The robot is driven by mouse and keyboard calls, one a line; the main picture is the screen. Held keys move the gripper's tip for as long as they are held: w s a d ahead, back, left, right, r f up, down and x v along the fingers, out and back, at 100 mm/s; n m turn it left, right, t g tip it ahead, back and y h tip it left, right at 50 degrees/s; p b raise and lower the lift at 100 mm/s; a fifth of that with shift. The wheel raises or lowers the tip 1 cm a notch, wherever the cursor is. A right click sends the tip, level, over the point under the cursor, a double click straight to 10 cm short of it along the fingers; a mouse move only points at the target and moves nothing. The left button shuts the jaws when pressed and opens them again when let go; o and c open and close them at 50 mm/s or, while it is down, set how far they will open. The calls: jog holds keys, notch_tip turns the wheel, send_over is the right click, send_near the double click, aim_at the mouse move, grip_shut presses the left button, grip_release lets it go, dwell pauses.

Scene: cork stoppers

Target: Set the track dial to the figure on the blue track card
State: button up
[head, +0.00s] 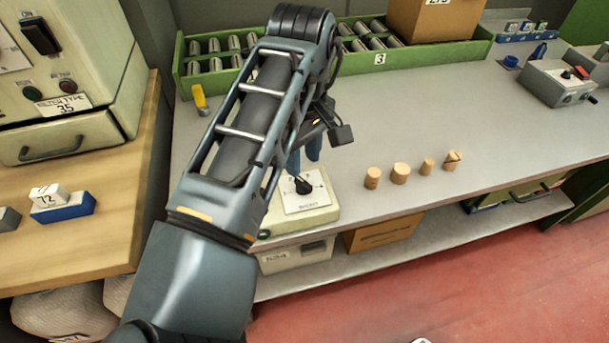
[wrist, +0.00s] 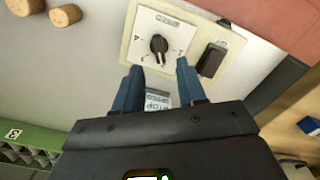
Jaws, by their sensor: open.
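A cream box carries a white dial plate with a black pointer knob (head: 303,187). The knob (wrist: 158,44) also shows in the wrist view, with marks around it and a label too blurred to read. I cannot tell whether it is the track dial. My gripper (head: 303,158) is open above the box, fingers pointing down. In the wrist view its blue fingertips (wrist: 158,66) are apart, with the knob beyond them and nothing between their tips. A blue holder (head: 64,208) with a white card reading 72 stands on the left wooden bench; I cannot tell whether it is the track card.
Several cork stoppers (head: 399,174) stand right of the dial box. A black rocker switch (wrist: 212,60) sits beside the dial. A green rack (head: 190,88) of metal cylinders lines the back. Another control box (head: 545,83) stands far right. The middle of the grey bench (head: 420,115) is clear.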

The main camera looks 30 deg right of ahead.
aim_at(303, 181)
jog(key=shift+f, duration=3.05)
grip_shut()
